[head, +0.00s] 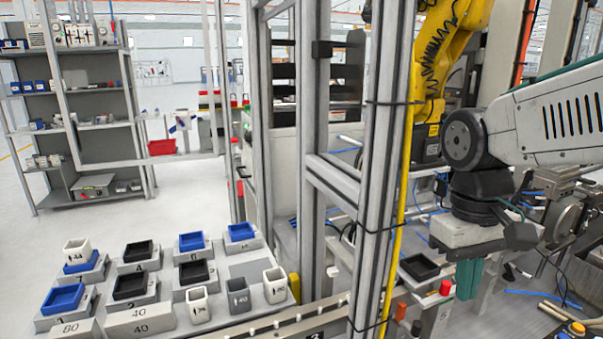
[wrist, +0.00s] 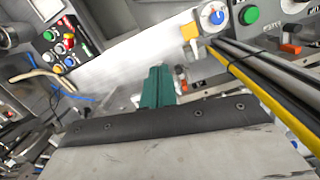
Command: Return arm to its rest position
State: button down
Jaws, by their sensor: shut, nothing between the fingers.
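My gripper (head: 469,279) hangs at the right in the head view, below the end of my white arm. Its teal fingers are together with nothing between them. In the wrist view the fingers (wrist: 157,88) show as one closed teal block beyond the dark edge of the gripper body. In the head view a black tray (head: 420,267) lies to the left of the fingers and looks apart from them.
A metal frame post (head: 381,150) with a yellow strip stands left of my arm. A yellow robot arm (head: 440,50) is behind. Several numbered blocks with blue bins (head: 64,299) and black bins stand at lower left. A control panel (wrist: 66,38) with buttons shows in the wrist view.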

jog(key=s+d+f+m+t, duration=0.1)
jog(key=s+d+m+t, duration=0.1)
jog(key=s, duration=0.8)
jog(key=shift+d+f+t+y, duration=0.2)
jog(key=shift+d+t+y, duration=0.1)
